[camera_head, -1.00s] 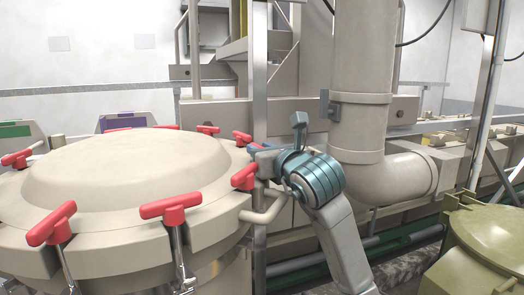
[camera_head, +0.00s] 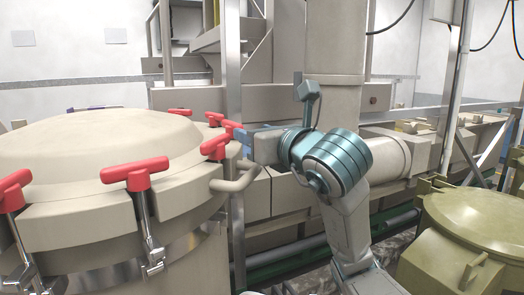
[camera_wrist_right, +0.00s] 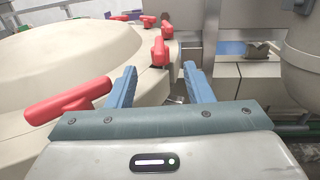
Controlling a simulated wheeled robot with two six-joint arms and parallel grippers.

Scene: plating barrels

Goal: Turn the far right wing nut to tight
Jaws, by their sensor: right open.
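A round beige barrel lid (camera_head: 90,145) has several red wing nuts around its rim. At its right side are a nearer nut (camera_head: 215,148), one just behind it (camera_head: 231,126) and a farther one (camera_head: 214,117). My right gripper (camera_head: 243,142) is beside these nuts, partly hidden by its own wrist. In the right wrist view its two blue fingers (camera_wrist_right: 161,72) are apart and empty. A red nut (camera_wrist_right: 159,50) stands upright ahead of the gap, beyond the fingertips. Another nut (camera_wrist_right: 68,100) lies outside the left finger. My left gripper is not in view.
A bent beige handle (camera_head: 236,180) sticks out from the barrel below my right gripper. An olive-green barrel (camera_head: 480,225) is at the lower right.

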